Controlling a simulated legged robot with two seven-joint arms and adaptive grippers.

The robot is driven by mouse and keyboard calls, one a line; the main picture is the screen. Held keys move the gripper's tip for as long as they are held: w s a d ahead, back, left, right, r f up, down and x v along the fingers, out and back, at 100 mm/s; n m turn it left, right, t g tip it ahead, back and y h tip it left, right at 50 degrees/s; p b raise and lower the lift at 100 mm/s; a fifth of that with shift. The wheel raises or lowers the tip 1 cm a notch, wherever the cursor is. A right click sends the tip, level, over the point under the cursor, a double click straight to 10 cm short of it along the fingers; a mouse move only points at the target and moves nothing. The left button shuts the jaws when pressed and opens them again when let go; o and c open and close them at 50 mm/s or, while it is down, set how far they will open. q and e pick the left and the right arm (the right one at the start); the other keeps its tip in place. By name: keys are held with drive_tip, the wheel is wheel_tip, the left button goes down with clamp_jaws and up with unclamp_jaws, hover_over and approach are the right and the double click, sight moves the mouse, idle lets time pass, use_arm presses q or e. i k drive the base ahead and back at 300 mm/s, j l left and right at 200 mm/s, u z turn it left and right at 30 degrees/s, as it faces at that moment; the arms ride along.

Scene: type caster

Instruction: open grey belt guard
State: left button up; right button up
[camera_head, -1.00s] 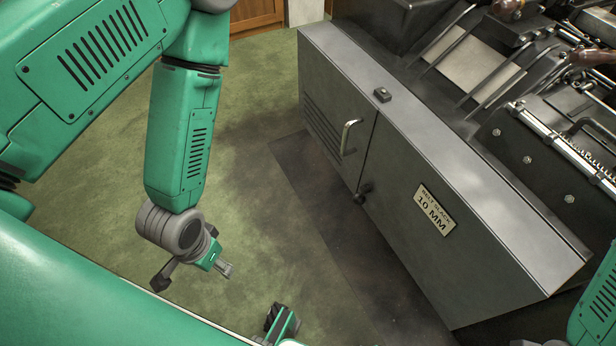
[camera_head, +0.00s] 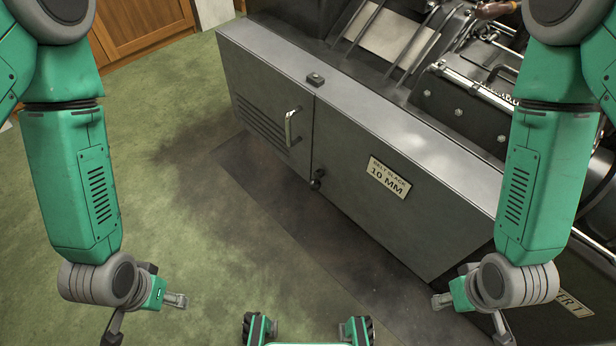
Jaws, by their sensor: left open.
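The grey belt guard (camera_head: 352,208) is a long metal box on the machine's front, right of centre. Its left-hand door (camera_head: 262,105) has louvre slots and looks closed, flush with the front. A pale bar handle (camera_head: 290,128) stands near the door's right edge. A dark knob (camera_head: 317,180) sits by the seam. A plate (camera_head: 389,178) reads "BELT SLACK 10 MM". My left gripper (camera_head: 146,316) is open and empty above the floor, lower left, well away from the handle. My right gripper (camera_head: 470,316) appears open and empty at lower right, in front of the machine's lower part.
A wooden cabinet (camera_head: 140,28) is at the back left. The green floor (camera_head: 180,170) left of the guard is clear.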

sight(275, 108)
drive_tip(key=j+z, duration=0.3)
drive_tip(key=z, duration=0.15)
drive_tip(key=k+j+z, duration=0.2)
drive_tip(key=z, duration=0.25)
drive_tip(key=k+j+z, duration=0.15)
drive_tip(key=z, duration=0.3)
drive_tip(key=j, duration=0.1)
